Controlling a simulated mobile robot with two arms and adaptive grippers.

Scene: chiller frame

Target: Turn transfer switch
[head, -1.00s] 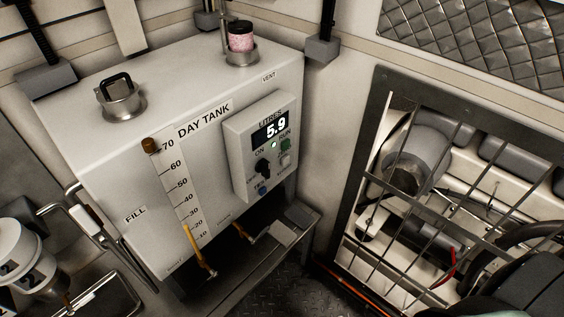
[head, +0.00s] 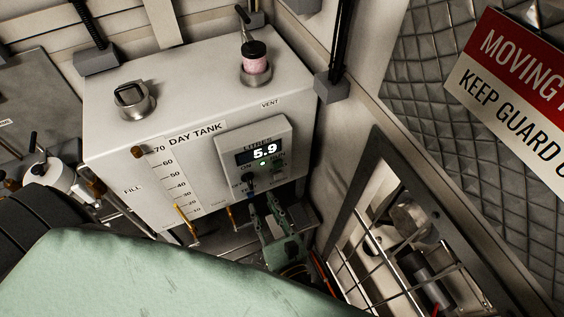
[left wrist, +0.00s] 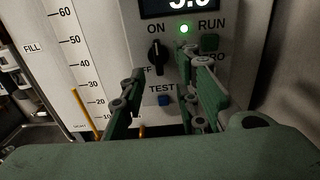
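The switch is a black rotary knob (left wrist: 156,57) on the control panel (head: 225,150) of the day tank, with ON above it and OFF below left. Its handle stands nearly upright in the left wrist view. In the head view the knob (head: 250,180) is small and dark. My left gripper (head: 264,206) is in front of the panel's lower part. In the left wrist view its two fingers (left wrist: 170,75) are apart with nothing between them, their tips just below and to the right of the knob. I see no contact. My right gripper is not in view.
A blue TEST button (left wrist: 165,99) and a green button (left wrist: 209,43) sit close to the fingers. The green RUN lamp (left wrist: 184,29) is lit. A barred guard (head: 375,200) stands to the right.

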